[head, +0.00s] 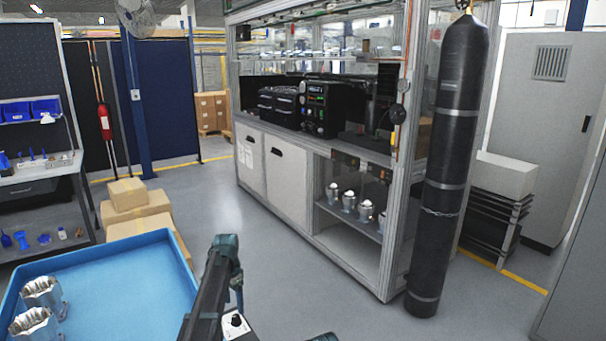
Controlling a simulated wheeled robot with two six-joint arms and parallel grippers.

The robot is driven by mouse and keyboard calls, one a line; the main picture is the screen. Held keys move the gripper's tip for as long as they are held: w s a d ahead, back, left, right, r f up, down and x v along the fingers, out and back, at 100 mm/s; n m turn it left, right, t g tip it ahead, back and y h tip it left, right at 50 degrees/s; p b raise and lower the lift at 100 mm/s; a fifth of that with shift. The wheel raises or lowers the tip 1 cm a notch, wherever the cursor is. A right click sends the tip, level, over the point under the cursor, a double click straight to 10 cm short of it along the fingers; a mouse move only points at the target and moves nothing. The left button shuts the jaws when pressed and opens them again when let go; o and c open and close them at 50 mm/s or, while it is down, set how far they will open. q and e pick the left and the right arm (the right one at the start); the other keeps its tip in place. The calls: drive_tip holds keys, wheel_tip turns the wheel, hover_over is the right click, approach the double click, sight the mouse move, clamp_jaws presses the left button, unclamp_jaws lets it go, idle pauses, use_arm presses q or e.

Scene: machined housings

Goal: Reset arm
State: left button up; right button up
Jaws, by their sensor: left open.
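My left gripper (228,252) shows at the lower middle of the head view, at the dark end of my left arm, just right of the blue tray. It is open, with nothing seen in it; its fingers are small and partly hidden by my arm. My right gripper is not in view. Two silvery machined housings (42,292) stand in the blue tray (130,280) at the lower left; the nearer one (35,325) is cut by the picture's bottom edge. My left gripper is apart from both.
Several similar housings (349,200) stand on a shelf in the metal-framed cabinet (292,190). A tall black cylinder (447,170) stands at its right corner. Cardboard boxes (140,208) are stacked behind the tray. Grey floor (270,270) is clear between tray and cabinet.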

sight(236, 317)
use_arm(q)
wheel_tip(236, 317, down, 7)
drive_tip(key=b, duration=0.5)
drive_tip(key=shift+r+b, duration=0.2)
drive_tip(key=shift+b, duration=0.1)
drive_tip(key=shift+r+n, duration=0.25)
drive_tip(key=shift+n, duration=0.35)
drive_tip(key=n, duration=0.3)
drive_tip(key=shift+n, duration=2)
drive_tip(key=shift+r+p, duration=0.1)
drive_tip(key=shift+p, duration=0.2)
